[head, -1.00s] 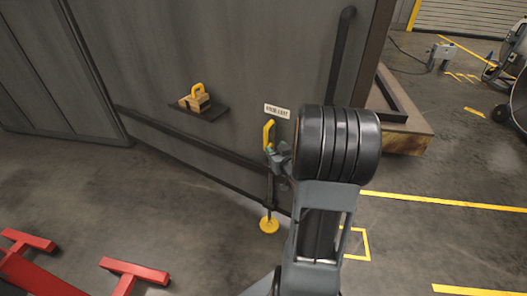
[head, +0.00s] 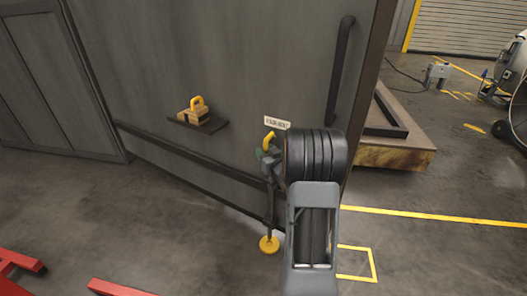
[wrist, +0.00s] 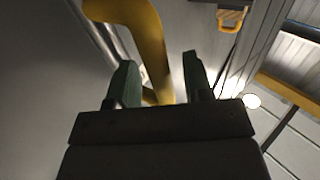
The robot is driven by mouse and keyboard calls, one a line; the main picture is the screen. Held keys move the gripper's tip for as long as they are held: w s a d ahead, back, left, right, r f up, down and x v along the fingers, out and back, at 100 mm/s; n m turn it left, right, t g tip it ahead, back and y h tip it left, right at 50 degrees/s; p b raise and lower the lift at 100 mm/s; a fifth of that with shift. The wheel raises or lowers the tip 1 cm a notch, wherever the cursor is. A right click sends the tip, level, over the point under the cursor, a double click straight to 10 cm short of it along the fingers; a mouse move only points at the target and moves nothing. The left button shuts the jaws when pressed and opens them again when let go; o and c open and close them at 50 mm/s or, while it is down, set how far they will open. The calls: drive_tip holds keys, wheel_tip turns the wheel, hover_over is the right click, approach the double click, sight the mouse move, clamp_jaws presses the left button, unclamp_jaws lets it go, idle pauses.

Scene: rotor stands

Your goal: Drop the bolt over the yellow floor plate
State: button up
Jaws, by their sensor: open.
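The bolt is a dark upright rod with a yellow bent handle (head: 268,138), set low on the grey door. Its lower end comes down near the round yellow floor plate (head: 269,244); I cannot tell whether they touch. My gripper (head: 268,157) is at the handle and hides its lower part. In the wrist view the thick yellow handle (wrist: 150,45) curves down between the two green fingers of my gripper (wrist: 160,62). The fingers are apart, with a gap beside the handle on the right. The floor plate is not seen in the wrist view.
A small shelf (head: 220,125) on the door holds a wooden block with a yellow handle (head: 197,105). A sign (head: 278,123) is above the bolt. A wooden crate (head: 400,152) stands at right. Red stands (head: 18,262) lie lower left. Floor in front is clear.

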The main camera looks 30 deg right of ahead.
drive_tip(key=shift+w+d, duration=0.15)
drive_tip(key=shift+w, duration=0.9)
clamp_jaws()
